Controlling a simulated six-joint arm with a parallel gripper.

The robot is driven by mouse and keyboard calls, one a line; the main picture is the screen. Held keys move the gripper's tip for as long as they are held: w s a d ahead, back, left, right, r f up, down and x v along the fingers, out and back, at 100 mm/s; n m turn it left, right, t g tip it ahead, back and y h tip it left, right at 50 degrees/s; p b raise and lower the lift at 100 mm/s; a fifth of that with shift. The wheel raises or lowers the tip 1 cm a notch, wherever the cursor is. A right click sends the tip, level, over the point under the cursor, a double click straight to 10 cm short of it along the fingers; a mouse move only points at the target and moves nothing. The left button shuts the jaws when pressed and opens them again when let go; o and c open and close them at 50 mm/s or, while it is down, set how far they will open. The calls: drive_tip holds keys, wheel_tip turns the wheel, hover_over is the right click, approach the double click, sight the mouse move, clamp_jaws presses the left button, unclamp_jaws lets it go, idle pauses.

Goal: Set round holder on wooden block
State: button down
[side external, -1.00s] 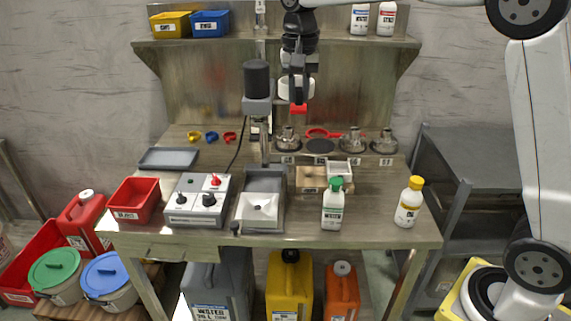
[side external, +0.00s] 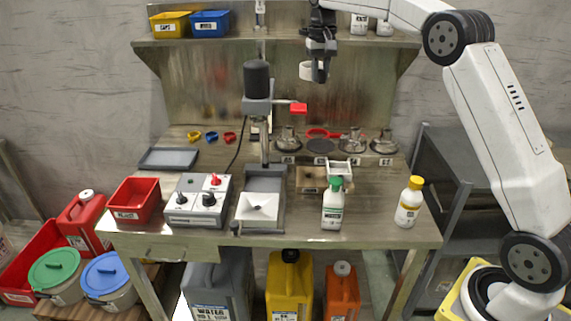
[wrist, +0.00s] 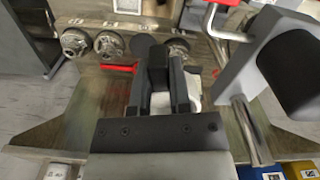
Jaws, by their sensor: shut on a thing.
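The round holder is a white ring (side external: 306,70). My gripper (side external: 319,76) is shut on it, high above the bench and in front of the back panel. In the wrist view my gripper (wrist: 164,75) hides much of the holder, and a white part (wrist: 193,88) shows beside and behind the fingers. The wooden block (side external: 309,179) lies on the bench well below my gripper, right of the drill press. A dark round spot shows on its top. I cannot make out the block in the wrist view.
The drill press (side external: 258,105) with a red-ended lever (side external: 299,109) stands just left of my gripper. A small white tray (side external: 341,169) adjoins the block on the right. A green-capped bottle (side external: 333,205) stands in front. Metal fixtures (side external: 288,140) line the back.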

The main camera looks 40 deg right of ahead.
drive_tip(key=shift+w+d+f, duration=0.1)
drive_tip(key=shift+d+f, duration=0.05)
drive_tip(key=shift+d, duration=0.15)
hover_over(314, 184)
wheel_tip(314, 184, down, 25)
drive_tip(key=shift+f, duration=0.2)
drive_tip(key=shift+f, duration=0.3)
drive_tip(key=shift+f, duration=2.95)
drive_tip(key=shift+f, duration=0.15)
drive_tip(key=shift+c, duration=2.4)
unclamp_jaws()
